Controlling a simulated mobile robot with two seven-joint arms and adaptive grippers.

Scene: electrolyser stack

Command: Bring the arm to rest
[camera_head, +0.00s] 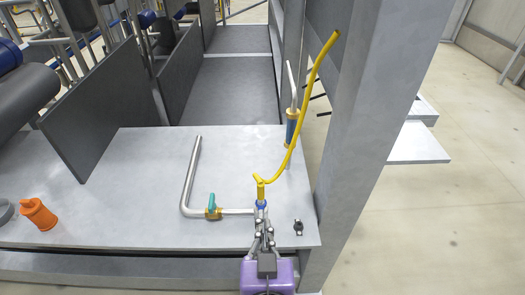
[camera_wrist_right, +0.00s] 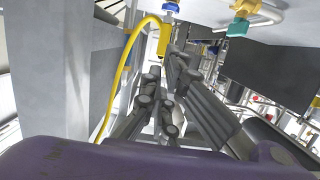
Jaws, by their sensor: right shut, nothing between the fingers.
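My right gripper (camera_head: 262,222) reaches in from the bottom of the head view, with a purple wrist body (camera_head: 268,275) behind it. Its fingers are shut and empty. They point at the yellow hose connector (camera_head: 261,188), which sits at a blue fitting (camera_head: 261,204) on the pipe end. In the right wrist view the gripper (camera_wrist_right: 163,70) shows dark linked fingers close below the connector (camera_wrist_right: 163,42); I cannot tell whether they touch. My left gripper is not in view.
A yellow hose (camera_head: 303,100) rises to the grey post (camera_head: 350,110) at right. A bent steel pipe (camera_head: 188,175) with a teal-handled valve (camera_head: 212,205) lies on the grey bench (camera_head: 120,225). An orange part (camera_head: 38,214) and a small dark part (camera_head: 298,227) stand on it.

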